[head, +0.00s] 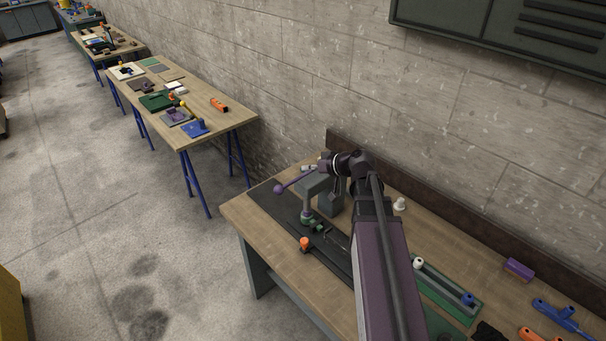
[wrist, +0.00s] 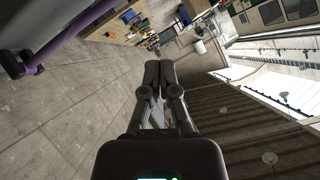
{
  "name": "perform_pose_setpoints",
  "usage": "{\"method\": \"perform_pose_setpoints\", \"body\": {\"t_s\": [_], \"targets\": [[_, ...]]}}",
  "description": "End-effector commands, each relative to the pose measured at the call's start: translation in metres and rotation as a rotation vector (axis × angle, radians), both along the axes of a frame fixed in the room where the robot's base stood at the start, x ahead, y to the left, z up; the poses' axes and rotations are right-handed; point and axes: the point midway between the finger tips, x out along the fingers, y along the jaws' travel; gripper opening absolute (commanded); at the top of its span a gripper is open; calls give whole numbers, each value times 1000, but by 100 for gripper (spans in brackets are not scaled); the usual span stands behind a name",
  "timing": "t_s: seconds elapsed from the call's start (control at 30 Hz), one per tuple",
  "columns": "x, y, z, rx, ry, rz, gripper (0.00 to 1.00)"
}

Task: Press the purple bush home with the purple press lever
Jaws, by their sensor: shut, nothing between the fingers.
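The purple press lever (head: 298,181) slants from the top of the grey bench press (head: 314,186) down to a round knob (head: 279,189) at the left. A small purplish piece, perhaps the purple bush (head: 307,214), shows low under the press head; how far it is seated cannot be told. My gripper (wrist: 158,66) is shut and empty in the wrist view, pointing away from the bench toward the room. In the head view my wrist is close behind and right of the press, and my fingers are hard to make out. My arm hides part of the bench.
The press stands on a dark mat (head: 268,199) on a wooden bench (head: 238,216). An orange-topped piece (head: 304,244) is in front. A green tray (head: 457,296), purple block (head: 519,268) and blue tool (head: 556,312) lie right. The wall is close behind; open floor lies left.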

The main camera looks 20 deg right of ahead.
Motion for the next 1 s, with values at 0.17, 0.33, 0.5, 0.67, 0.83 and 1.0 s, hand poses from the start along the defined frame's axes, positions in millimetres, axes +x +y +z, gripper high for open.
{"method": "perform_pose_setpoints", "body": {"t_s": [0.17,0.33,0.5,0.67,0.83,1.0], "targets": [[0,2,-2,-12,3,8,50],[1,14,-15,-79,23,55,84],[2,35,-41,-229,64,156,84],[1,59,-71,-427,116,289,84],[-2,78,-99,-651,172,436,84],[-5,91,-119,-861,224,567,84]]}}
